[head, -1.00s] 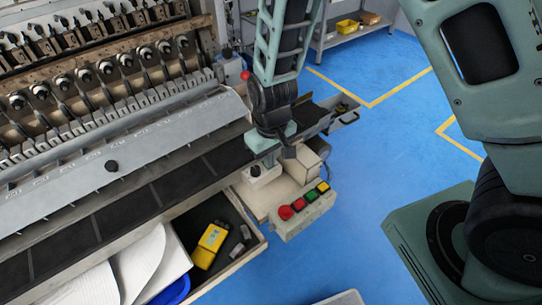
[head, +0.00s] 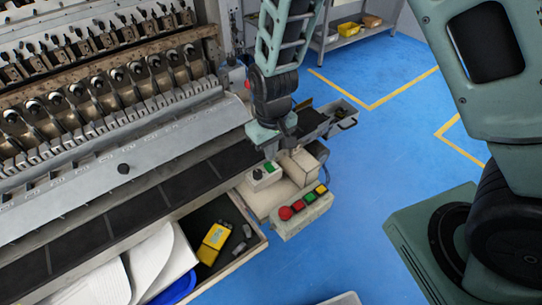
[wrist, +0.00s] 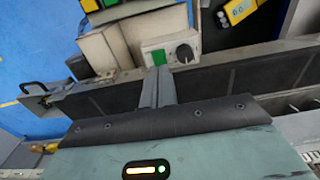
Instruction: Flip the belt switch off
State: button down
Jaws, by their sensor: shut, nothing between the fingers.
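The belt switch appears to be on a small white control box (head: 264,177) beside the conveyor belt. I cannot read the knob's setting. My gripper (wrist: 159,70) is shut and empty. In the wrist view its fingertips point at the box's near edge, by the green square. In the head view my gripper hangs over the belt just behind the box, apparently without touching it; its fingertips are hard to make out there.
The dark belt (head: 135,206) runs along the winding machine. A panel of red, green and yellow buttons (head: 304,205) stands right of the box. An open drawer holds a yellow device (head: 215,237). A beige block (head: 300,166) stands close by.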

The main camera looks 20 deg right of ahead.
notch_tip(320, 180, up, 9)
jog(key=b, duration=0.1)
jog(key=shift+d, duration=0.15)
jog(key=shift+s, duration=0.1)
dwell(0.3)
jog(key=s+r+n+b, duration=0.1)
jog(key=s+n+b, duration=0.1)
jog(key=s, duration=0.8)
jog(key=s+a+r+n+b, duration=0.1)
jog(key=s+r+n+b, duration=0.1)
jog(key=s, duration=0.8)
jog(key=shift+a+b, duration=0.2)
jog(key=shift+b, duration=0.25)
